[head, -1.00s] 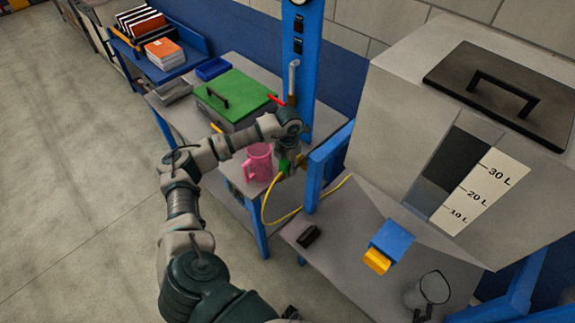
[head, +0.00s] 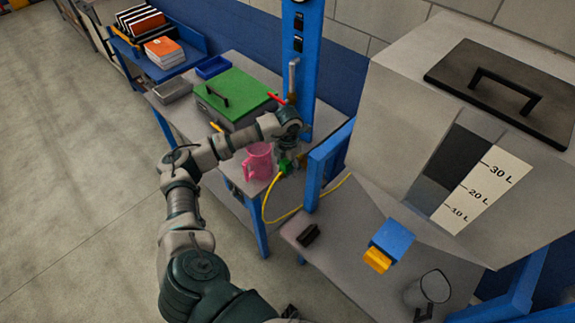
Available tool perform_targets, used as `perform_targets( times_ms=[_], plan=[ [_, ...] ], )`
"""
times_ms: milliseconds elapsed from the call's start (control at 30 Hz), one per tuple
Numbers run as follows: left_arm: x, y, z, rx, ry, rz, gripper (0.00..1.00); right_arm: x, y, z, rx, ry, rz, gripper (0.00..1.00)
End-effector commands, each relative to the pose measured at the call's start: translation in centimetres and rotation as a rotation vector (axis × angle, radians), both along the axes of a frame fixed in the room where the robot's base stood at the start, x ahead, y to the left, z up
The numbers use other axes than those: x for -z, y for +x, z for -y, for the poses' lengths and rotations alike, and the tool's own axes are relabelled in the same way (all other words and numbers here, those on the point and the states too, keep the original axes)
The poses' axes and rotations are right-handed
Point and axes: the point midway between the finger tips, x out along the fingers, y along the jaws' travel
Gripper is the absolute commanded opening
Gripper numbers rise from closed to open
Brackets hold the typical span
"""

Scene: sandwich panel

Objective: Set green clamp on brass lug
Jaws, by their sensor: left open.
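The green clamp (head: 286,166) is at the end of a yellow cable (head: 265,205), by the right edge of the back table, near the blue post. My left gripper (head: 289,160) is right at the clamp, pointing down, with its jaws open. Whether the fingers touch the clamp cannot be told at this size. A small brass-coloured piece (head: 301,160), possibly the brass lug, shows just right of the gripper and is partly hidden by it. My right gripper is not in view.
A pink mug (head: 257,161) stands close left of the gripper. A green-lidded box (head: 236,94) is behind it. The blue post (head: 304,70) rises behind the gripper. The front bench (head: 345,245) holds a black block, a blue-and-yellow block and a clear jug (head: 428,290).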

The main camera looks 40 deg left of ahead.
Motion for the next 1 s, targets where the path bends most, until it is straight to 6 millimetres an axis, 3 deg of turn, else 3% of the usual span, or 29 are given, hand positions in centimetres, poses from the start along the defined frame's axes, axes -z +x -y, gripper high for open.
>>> perform_targets(
  times_ms=[533,700,1000],
  plan=[
    [-10.3,0.2,0.0,0.000,-0.002,0.004,0.70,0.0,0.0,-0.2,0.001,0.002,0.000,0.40],
    [-11.5,0.2,0.0,0.000,-0.001,0.002,0.70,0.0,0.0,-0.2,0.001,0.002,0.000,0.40],
    [-11.6,0.1,0.0,0.000,-0.001,0.001,0.70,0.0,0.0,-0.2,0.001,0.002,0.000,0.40]
  ],
)
